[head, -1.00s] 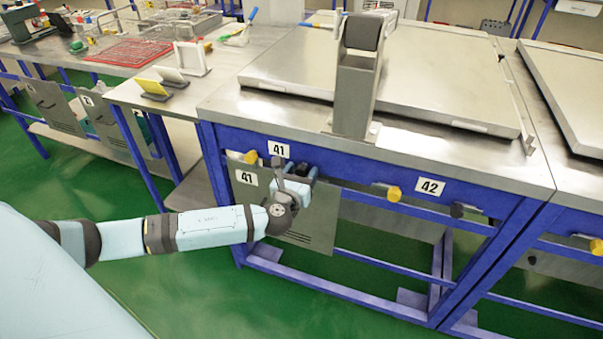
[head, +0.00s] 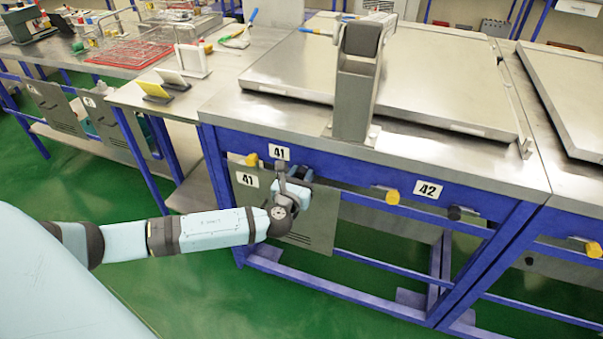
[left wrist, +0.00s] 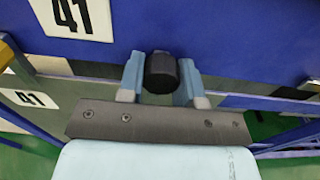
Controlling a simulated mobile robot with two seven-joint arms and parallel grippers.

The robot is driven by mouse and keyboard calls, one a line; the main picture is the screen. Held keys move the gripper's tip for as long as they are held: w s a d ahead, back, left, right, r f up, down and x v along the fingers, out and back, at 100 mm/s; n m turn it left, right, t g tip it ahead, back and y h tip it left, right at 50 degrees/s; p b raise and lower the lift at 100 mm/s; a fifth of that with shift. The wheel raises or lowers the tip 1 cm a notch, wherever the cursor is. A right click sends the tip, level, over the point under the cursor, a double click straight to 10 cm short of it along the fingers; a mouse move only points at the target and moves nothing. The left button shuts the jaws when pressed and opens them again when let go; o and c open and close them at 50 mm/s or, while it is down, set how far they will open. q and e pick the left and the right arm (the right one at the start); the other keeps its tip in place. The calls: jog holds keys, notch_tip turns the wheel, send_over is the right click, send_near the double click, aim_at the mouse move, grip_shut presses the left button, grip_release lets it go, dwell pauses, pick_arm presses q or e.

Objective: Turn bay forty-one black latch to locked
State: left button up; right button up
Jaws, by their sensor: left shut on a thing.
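The bay forty-one black latch (left wrist: 161,73) shows in the left wrist view as a dark rounded knob, seen end-on, below the "41" label (left wrist: 73,14). My left gripper (left wrist: 160,84) has its light-blue fingers on either side of the knob and is shut on it. In the head view my left gripper (head: 303,173) is at the blue front rail, right of and below the "41" label (head: 279,152); it hides most of the latch there. Which way the latch points cannot be told. My right gripper is not in view.
A yellow knob (head: 251,159) sits left of the "41" label. Bay forty-two has its own yellow knob (head: 392,196) and black latch (head: 454,213). A grey panel marked 41 (head: 318,222) hangs below my gripper. A grey upright post (head: 355,90) stands on the steel table.

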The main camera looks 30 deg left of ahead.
pick_arm(q)
jog(key=o, duration=0.9)
jog(key=shift+o, duration=0.2)
jog(key=v, duration=1.3)
jog(key=shift+s+p, duration=0.4)
jog(key=shift+p, duration=0.05)
jog(key=shift+f, duration=0.1)
